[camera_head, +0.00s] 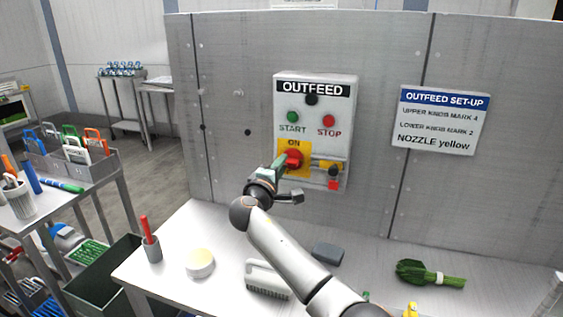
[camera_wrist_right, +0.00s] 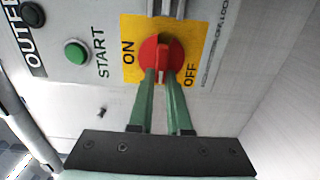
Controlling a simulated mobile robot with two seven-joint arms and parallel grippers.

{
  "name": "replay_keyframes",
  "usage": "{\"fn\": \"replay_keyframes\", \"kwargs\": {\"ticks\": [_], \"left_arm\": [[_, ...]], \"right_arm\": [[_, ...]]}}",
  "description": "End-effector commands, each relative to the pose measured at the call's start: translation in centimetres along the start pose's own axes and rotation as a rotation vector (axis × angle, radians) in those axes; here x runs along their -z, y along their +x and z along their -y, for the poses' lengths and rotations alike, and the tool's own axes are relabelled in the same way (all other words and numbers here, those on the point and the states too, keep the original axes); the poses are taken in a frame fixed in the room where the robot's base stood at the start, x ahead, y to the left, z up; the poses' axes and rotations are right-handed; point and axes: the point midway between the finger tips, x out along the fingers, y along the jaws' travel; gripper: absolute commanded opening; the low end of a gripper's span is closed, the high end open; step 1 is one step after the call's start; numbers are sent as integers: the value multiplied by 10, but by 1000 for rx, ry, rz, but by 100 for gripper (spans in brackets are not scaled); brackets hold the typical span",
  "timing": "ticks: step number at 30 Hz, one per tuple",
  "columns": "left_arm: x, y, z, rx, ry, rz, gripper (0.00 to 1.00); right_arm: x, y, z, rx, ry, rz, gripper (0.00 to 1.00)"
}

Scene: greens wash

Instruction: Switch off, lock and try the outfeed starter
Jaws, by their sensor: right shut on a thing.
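The outfeed starter box (camera_head: 343,120) is on the grey wall panel, with a green START button (camera_head: 292,117) and a red STOP button (camera_head: 329,121). Its red rotary switch (camera_head: 294,157) sits on a yellow plate marked ON and OFF; it also shows in the right wrist view (camera_wrist_right: 158,52). My right gripper (camera_wrist_right: 161,76) is shut on the switch's raised grip, its green fingers either side. I cannot tell surely which mark the switch points to. A yellow and black piece (camera_head: 327,165) is right of the switch, with a small red piece (camera_head: 333,185) below. My left gripper is not in view.
A bench (camera_head: 180,232) below holds a grey cup with a red marker (camera_head: 150,245), a round tub (camera_head: 200,263), a brush (camera_head: 267,280), a grey block (camera_head: 328,253) and greens (camera_head: 430,274). A set-up sign (camera_head: 443,120) is at right.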

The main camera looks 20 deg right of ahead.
Motion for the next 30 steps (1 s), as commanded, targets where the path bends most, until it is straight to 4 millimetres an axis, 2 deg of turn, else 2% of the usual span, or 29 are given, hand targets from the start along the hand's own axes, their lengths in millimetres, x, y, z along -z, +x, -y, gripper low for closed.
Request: {"fn": "replay_keyframes", "kwargs": {"ticks": [16,17,24,30], "left_arm": [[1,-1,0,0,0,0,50],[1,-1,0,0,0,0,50],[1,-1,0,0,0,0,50],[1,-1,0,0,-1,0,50]], "right_arm": [[1,0,-1,-4,-27,-3,0],[1,0,-1,-4,-27,-3,17],[0,0,0,-2,-25,-2,44],[0,0,0,-1,-25,-1,46]]}}
